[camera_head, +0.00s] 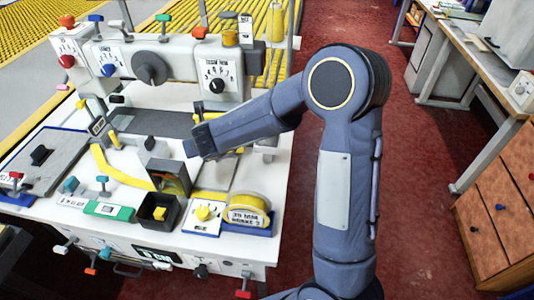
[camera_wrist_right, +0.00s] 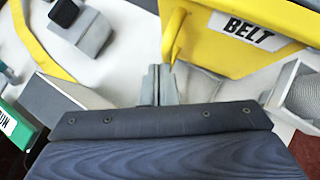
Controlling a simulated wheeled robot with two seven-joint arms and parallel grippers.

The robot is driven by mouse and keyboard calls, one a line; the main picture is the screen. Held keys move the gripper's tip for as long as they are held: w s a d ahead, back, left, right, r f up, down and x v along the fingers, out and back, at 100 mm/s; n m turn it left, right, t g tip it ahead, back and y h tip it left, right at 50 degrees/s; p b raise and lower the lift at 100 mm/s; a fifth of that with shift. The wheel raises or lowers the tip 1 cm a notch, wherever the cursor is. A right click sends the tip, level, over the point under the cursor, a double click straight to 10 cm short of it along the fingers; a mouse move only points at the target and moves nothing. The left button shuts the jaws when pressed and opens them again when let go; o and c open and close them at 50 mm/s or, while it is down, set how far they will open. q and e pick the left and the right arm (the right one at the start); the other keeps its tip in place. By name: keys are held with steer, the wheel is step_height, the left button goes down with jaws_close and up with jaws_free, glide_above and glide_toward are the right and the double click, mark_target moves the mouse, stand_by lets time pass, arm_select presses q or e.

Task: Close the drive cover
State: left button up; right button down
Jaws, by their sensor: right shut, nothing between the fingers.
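A yellow cover (camera_wrist_right: 235,40) with a white BELT label spans the upper middle and right of the right wrist view; I take it to be the drive cover. A yellow peg-like handle (camera_wrist_right: 174,35) sticks out at its left end. My right gripper (camera_wrist_right: 159,72) is shut and empty, its fingertips just below the handle; I cannot tell whether they touch it. In the head view my right forearm reaches left over the white machine table (camera_head: 110,232) and hides the fingers and most of the cover area. My left gripper is not in view.
A yellow knob (camera_head: 204,213), a yellow tape reel (camera_head: 247,210) and a black box (camera_head: 158,209) line the table's front. A white machine head (camera_head: 180,62) with dials stands behind. A grey plate (camera_head: 42,160) lies at left. Red floor (camera_head: 420,210) is clear at right.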

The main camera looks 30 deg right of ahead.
steer(key=shift+w+d, duration=0.1)
steer(key=shift+w, duration=0.9)
steer(key=shift+r, duration=0.1)
